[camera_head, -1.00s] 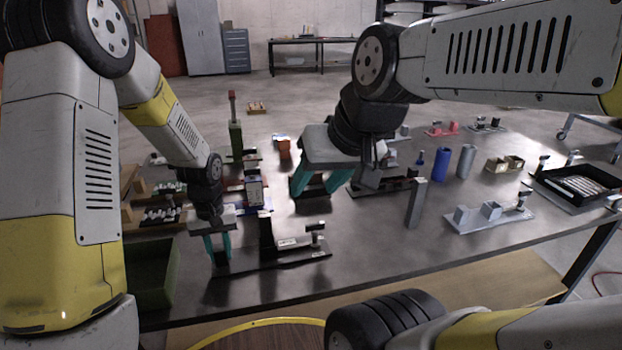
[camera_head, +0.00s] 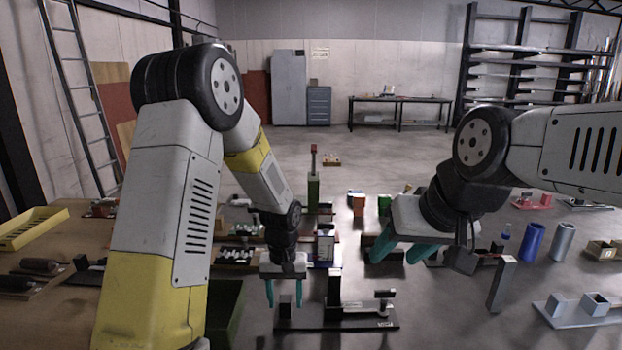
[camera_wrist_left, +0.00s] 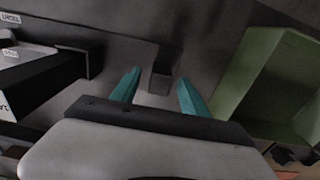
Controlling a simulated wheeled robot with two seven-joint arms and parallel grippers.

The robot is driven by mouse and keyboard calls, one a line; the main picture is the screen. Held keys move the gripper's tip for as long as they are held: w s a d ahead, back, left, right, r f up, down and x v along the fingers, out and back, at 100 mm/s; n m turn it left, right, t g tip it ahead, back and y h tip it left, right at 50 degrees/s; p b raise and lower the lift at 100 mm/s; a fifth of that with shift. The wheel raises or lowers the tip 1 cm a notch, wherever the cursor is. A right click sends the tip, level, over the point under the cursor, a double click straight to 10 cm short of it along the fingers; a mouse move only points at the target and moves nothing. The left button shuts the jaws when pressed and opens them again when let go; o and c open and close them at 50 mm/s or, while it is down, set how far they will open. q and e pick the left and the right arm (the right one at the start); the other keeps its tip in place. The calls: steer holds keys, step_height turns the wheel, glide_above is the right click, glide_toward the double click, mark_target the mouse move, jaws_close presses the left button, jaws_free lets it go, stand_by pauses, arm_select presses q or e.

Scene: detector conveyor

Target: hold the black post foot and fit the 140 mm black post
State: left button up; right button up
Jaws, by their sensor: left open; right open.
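A black fixture plate (camera_head: 350,322) lies near the table's front in the head view. A small dark block (camera_head: 285,305) stands at its left end, and a taller black upright (camera_head: 333,288) stands near its middle. I cannot tell for sure which is the post foot. My left gripper (camera_head: 285,304) points down with open fingers on either side of the small block. The left wrist view shows that block (camera_wrist_left: 163,72) between and just beyond the fingertips. My right gripper (camera_head: 405,255) is open, tilted, above the table to the right, with nothing seen in it.
A green bin (camera_wrist_left: 255,80) stands beside the left gripper. A grey upright (camera_head: 501,284) and a light grey fixture (camera_head: 578,312) stand at right. Blue (camera_head: 530,242) and grey (camera_head: 563,242) cylinders stand behind them. Several fixtures crowd the table behind the grippers.

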arm_select(q)
step_height(320, 180, up, 10)
steer(key=s+a+r+t+h, duration=0.1)
steer(key=s+a+r+t, duration=0.2)
steer(key=s+r, duration=0.5)
steer(key=s+a+r+t+h, duration=0.1)
steer(key=s+a+r+t, duration=0.2)
steer(key=s+a+r, duration=0.2)
steer(key=s+r, duration=0.3)
steer(key=s, duration=0.2)
steer(key=shift+r+m, duration=0.3)
steer(key=shift+r, duration=0.1)
